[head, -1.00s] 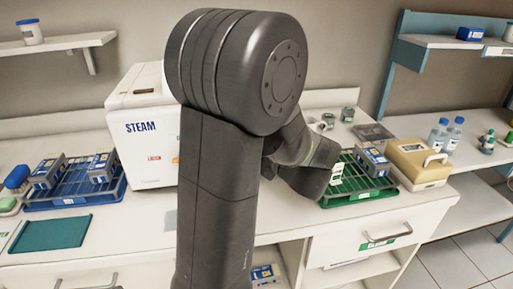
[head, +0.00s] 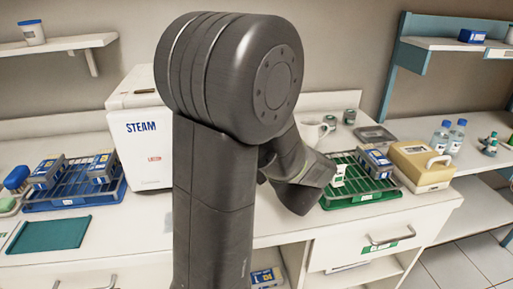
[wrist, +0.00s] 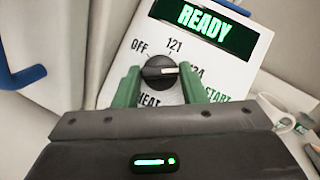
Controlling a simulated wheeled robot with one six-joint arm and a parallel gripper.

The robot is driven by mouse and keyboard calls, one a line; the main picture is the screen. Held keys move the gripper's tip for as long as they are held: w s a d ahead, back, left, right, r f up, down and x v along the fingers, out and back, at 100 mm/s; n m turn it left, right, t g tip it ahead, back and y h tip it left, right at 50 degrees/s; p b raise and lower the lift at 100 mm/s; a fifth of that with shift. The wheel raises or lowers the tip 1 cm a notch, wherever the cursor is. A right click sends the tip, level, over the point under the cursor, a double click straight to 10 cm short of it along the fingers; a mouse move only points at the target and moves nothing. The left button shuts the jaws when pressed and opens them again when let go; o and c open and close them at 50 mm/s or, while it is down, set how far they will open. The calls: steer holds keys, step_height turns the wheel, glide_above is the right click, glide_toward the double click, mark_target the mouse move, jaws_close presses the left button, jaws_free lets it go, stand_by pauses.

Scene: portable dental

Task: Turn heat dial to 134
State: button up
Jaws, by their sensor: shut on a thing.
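In the wrist view the heat dial (wrist: 158,73) is a round black knob with a pale pointer line on a white panel. The pointer lies nearly level and points right, toward a label reading "34", its first digit hidden by a finger. "OFF" stands at upper left of the dial, "121" above it and "HEAT" below, partly covered. My gripper (wrist: 161,85) has its two green fingers on either side of the dial, shut on it. In the head view the white STEAM machine (head: 140,143) stands behind my arm, which hides the dial and the gripper.
A lit "READY" display (wrist: 205,27) sits above the dial, and a START label (wrist: 217,93) is at its right. On the counter, a blue rack (head: 75,187) stands left of the machine. A green rack (head: 362,195) and a beige box (head: 420,165) stand right.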

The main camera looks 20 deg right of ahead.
steer(key=o, duration=1)
steer(key=shift+c, duration=0.2)
steer(key=s, duration=1.3)
steer(key=shift+s+d, duration=0.3)
steer(key=shift+s, duration=0.1)
steer(key=w, duration=1.4)
steer(key=shift+a, duration=0.25)
steer(key=shift+s, duration=0.1)
